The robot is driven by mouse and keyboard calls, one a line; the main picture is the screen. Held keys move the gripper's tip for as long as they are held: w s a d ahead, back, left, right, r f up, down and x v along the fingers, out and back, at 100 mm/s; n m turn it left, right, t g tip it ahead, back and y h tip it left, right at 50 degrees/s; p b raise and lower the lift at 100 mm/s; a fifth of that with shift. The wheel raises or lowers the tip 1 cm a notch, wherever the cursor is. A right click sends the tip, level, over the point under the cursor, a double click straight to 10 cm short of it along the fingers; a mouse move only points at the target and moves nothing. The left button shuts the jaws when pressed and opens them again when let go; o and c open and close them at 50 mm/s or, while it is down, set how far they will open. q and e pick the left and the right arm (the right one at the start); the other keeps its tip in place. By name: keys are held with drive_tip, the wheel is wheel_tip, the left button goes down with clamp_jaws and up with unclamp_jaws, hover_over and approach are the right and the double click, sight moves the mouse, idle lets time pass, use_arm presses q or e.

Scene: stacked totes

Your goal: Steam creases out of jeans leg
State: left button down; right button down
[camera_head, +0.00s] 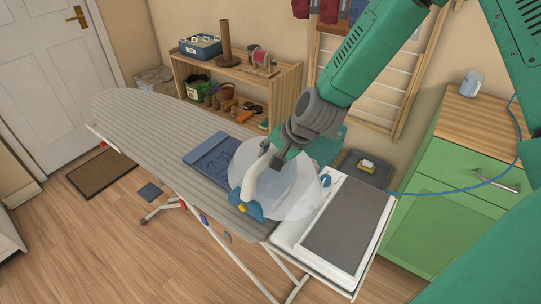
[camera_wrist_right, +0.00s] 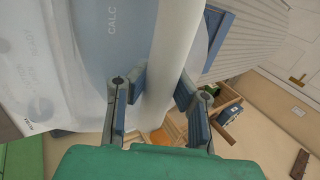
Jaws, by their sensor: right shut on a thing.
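The folded blue jeans leg (camera_head: 210,155) lies flat on the grey striped ironing board (camera_head: 145,112); its right part is covered by a pale translucent shape. The steam iron (camera_head: 247,208), blue with a white handle, sits in that haze at the jeans' right side; whether its soleplate touches cloth or board is hidden. My right gripper (camera_head: 270,163) is shut on the iron's handle from above. In the right wrist view, the fingers (camera_wrist_right: 158,92) flank the white handle (camera_wrist_right: 174,45), with the jeans' blue edge (camera_wrist_right: 222,28) beyond. My left gripper is out of view.
A white iron rest with a dark grey pad (camera_head: 350,225) takes up the board's right end. A blue hose (camera_head: 450,187) runs right past a green cabinet (camera_head: 465,195). A wooden shelf (camera_head: 285,90) stands behind. The board's left half is clear.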

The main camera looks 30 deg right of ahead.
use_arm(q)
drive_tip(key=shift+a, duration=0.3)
use_arm(e)
drive_tip(key=shift+a+r, duration=0.2)
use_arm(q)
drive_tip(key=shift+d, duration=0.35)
use_arm(e)
drive_tip(key=shift+d+f, duration=0.15)
drive_tip(key=shift+d, duration=0.2)
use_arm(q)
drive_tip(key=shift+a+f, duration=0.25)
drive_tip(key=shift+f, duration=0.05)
use_arm(e)
drive_tip(key=shift+a+f, duration=0.3)
use_arm(q)
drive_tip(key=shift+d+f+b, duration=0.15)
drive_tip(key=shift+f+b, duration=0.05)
drive_tip(key=shift+b, duration=0.3)
use_arm(e)
drive_tip(key=shift+d+f, duration=0.2)
drive_tip(key=shift+f, duration=0.2)
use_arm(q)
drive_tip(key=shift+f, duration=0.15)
use_arm(e)
drive_tip(key=shift+f, duration=0.2)
drive_tip(key=shift+a, duration=0.1)
